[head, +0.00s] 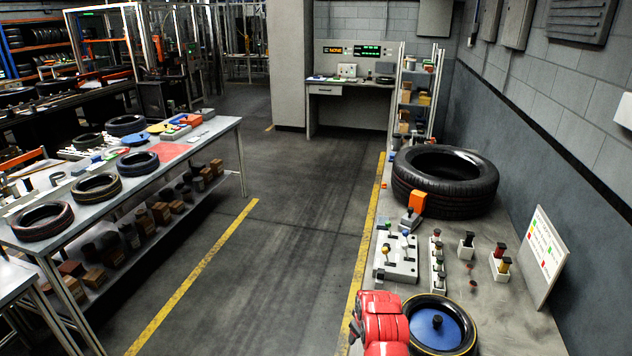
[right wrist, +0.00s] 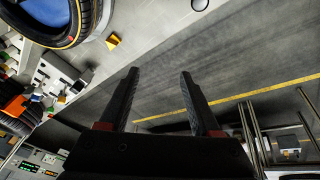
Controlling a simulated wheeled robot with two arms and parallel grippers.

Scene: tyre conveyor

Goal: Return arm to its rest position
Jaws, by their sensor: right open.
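My right gripper (right wrist: 157,76) shows in the right wrist view with its two dark fingers apart and nothing between them. Open floor lies behind the fingers. In the head view a red part of my right arm (head: 380,322) is at the bottom, at the left edge of the right-hand bench (head: 477,284), just left of a small tyre with a blue centre (head: 437,322). The fingers cannot be made out there. This tyre also shows at the top left of the right wrist view (right wrist: 75,22), apart from the fingers. My left gripper is not in view.
A large black tyre (head: 445,180) lies farther back on the bench, beside an orange block (head: 418,202). A lever panel (head: 397,256), button posts and a white sign board (head: 541,256) stand nearer. A table with several tyres (head: 62,236) is at left. The aisle between is clear.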

